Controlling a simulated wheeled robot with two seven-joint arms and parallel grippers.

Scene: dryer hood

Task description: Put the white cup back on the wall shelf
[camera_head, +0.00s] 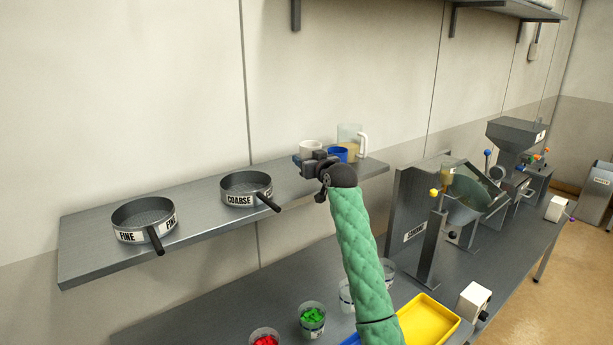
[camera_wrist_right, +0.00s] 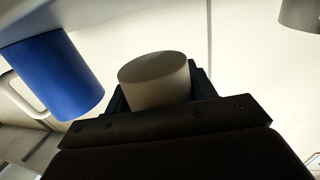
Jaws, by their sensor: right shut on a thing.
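The white cup (camera_head: 310,147) is in my right gripper (camera_head: 309,161), at the right part of the grey wall shelf (camera_head: 90,255). In the right wrist view the white cup (camera_wrist_right: 155,82) sits between the dark fingers of the right gripper, which is shut on it. The gripper and wrist hide the cup's lower part in the head view, so I cannot tell whether it touches the shelf. A blue cup (camera_head: 338,154) stands close to its right; it also shows in the right wrist view (camera_wrist_right: 58,76). My left gripper is not in view.
A clear jug (camera_head: 349,133) with a white handle stands behind the blue cup. Sieves marked COARSE (camera_head: 239,198) and FINE (camera_head: 130,233) sit on the shelf's left and middle. Below is a bench with cups of red (camera_head: 264,340) and green pieces (camera_head: 312,316), a yellow tray (camera_head: 428,322) and machines.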

